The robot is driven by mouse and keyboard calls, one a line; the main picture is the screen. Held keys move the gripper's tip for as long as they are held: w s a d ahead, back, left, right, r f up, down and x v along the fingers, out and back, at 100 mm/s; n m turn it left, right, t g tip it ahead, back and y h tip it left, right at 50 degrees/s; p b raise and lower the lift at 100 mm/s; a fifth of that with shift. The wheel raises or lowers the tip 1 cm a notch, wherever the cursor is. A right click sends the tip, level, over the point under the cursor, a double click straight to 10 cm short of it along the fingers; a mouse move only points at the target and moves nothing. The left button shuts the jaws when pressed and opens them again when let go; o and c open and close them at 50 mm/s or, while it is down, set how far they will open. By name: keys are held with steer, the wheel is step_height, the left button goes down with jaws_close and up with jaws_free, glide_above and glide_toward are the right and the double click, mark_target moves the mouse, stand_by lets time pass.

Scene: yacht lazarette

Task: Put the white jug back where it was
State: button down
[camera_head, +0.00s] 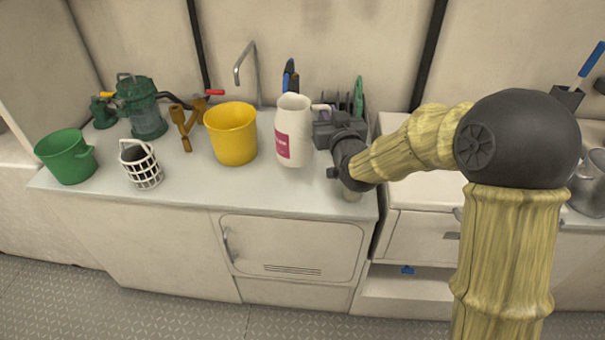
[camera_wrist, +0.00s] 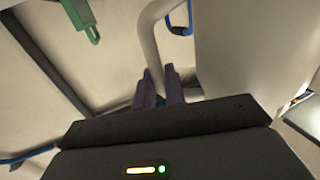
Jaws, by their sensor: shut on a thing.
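The white jug (camera_head: 291,137) with a magenta label is upright over the counter, right of the yellow bucket. Whether its base touches the counter is hard to tell. My gripper (camera_head: 319,118) is at the jug's right side, by its handle. In the wrist view my gripper (camera_wrist: 160,92) has its dark fingers shut on the jug's handle (camera_wrist: 151,38). The pale body of the jug (camera_wrist: 237,50) fills the right of that view.
The counter (camera_head: 205,185) also holds a yellow bucket (camera_head: 232,136), a white basket (camera_head: 142,167), a green bucket (camera_head: 67,157) and a green pump-like canister (camera_head: 143,108). A tap (camera_head: 256,72) and a dark rack with tools (camera_head: 357,98) stand behind. The front strip of counter is clear.

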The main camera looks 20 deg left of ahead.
steer(key=shift+w, duration=0.5)
steer(key=shift+s+r, duration=0.1)
steer(key=shift+f, duration=0.2)
step_height(320, 180, down, 6)
steer(key=shift+r+b, duration=0.1)
steer(key=shift+b, duration=0.7)
steer(key=shift+f+b, duration=0.45)
steer(key=shift+f, duration=1.45)
